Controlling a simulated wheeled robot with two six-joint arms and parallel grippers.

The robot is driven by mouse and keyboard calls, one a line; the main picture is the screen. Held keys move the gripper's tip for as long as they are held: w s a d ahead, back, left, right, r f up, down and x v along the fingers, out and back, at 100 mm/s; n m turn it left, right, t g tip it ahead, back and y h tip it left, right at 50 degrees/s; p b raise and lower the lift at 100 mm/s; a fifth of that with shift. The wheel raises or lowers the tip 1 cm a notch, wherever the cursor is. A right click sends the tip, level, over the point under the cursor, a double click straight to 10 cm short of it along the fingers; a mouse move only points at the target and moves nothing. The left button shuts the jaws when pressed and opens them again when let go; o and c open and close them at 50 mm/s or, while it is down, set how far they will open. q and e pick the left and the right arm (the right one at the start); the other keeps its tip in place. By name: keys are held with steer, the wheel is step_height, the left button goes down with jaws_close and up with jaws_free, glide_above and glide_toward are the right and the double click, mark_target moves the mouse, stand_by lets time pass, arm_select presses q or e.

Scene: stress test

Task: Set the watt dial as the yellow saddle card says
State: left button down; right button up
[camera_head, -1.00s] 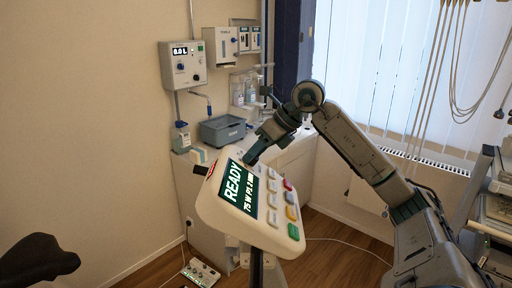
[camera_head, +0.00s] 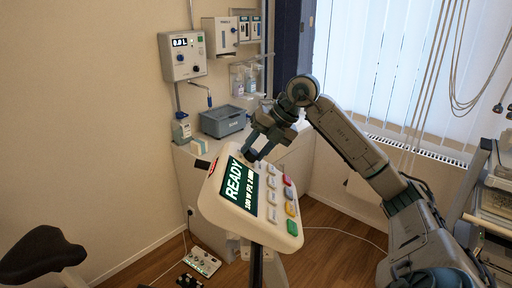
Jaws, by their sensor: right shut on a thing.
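The cream console (camera_head: 212,205) stands on a post in the middle. Its green screen (camera_head: 240,187) reads READY, with a smaller line that looks like 100 W below. My right gripper (camera_head: 252,150) reaches down to the top of the console, beside the screen. It is shut on the watt dial (camera_head: 250,156), which the fingers mostly hide. A dark saddle (camera_head: 38,252) shows at the lower left; no yellow card is visible on it. My left gripper is not in view.
Several coloured buttons (camera_head: 291,208) run along the console's right side. Behind it are a counter (camera_head: 290,160) with a grey basin (camera_head: 223,121) and wall units (camera_head: 182,56). A small box with knobs (camera_head: 202,262) and cables lie on the floor. A shelf rack (camera_head: 497,200) stands at the right.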

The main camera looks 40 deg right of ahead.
steer(key=m, duration=0.5)
stand_by(0.5)
steer(key=o, duration=1)
steer(key=shift+g, duration=0.3)
steer(key=shift+c, duration=0.2)
steer(key=shift+d+r, duration=0.15)
steer(key=b+v, duration=0.2)
steer(key=v, duration=0.8)
steer(key=shift+s+b, duration=0.2)
steer(key=shift+b, duration=0.1)
steer(key=shift+d+r, duration=0.15)
